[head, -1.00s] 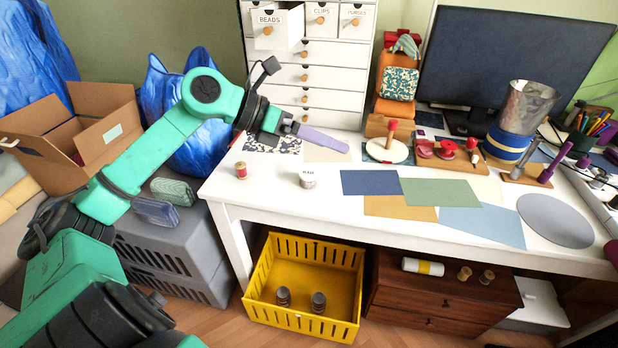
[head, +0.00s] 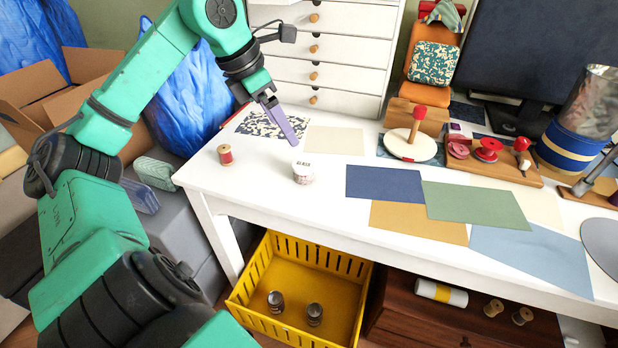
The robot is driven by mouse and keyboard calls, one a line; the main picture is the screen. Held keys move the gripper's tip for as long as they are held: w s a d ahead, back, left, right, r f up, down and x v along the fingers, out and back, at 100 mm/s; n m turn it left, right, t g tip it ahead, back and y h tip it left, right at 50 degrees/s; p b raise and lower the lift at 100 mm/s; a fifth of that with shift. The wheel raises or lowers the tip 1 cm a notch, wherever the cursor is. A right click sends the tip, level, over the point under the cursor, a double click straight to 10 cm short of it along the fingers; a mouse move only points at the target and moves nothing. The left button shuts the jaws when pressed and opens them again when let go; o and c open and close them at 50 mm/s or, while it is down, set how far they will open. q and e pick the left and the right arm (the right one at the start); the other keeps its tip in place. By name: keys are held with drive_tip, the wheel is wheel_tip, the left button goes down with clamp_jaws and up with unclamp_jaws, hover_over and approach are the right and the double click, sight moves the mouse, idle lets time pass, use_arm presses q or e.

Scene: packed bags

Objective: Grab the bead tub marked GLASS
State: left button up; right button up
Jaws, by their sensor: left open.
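A small round tub (head: 304,173) with a white lid stands upright on the white table near its front left edge. Dark lettering on its lid is too small to read surely, though it looks like GLASS. My left gripper (head: 292,138) is open, its purple fingers pointing down just above and behind the tub, apart from it. The fingers overlap each other in this view. My right gripper is out of view.
A red thread spool (head: 225,155) stands left of the tub. A navy sheet (head: 384,184) lies to its right, and a patterned sheet (head: 262,124) behind it. White drawers (head: 335,48) rise at the back. A yellow crate (head: 343,262) with two small dark jars sits below.

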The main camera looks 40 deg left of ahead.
sight(302, 165)
use_arm(q)
drive_tip(key=x, duration=0.5)
drive_tip(key=p+x, duration=0.1)
drive_tip(key=x, duration=0.8)
drive_tip(key=shift+s+a+f, duration=0.1)
drive_tip(key=shift+s+f, duration=0.05)
drive_tip(key=shift+f, duration=0.3)
drive_tip(key=c, duration=1.4)
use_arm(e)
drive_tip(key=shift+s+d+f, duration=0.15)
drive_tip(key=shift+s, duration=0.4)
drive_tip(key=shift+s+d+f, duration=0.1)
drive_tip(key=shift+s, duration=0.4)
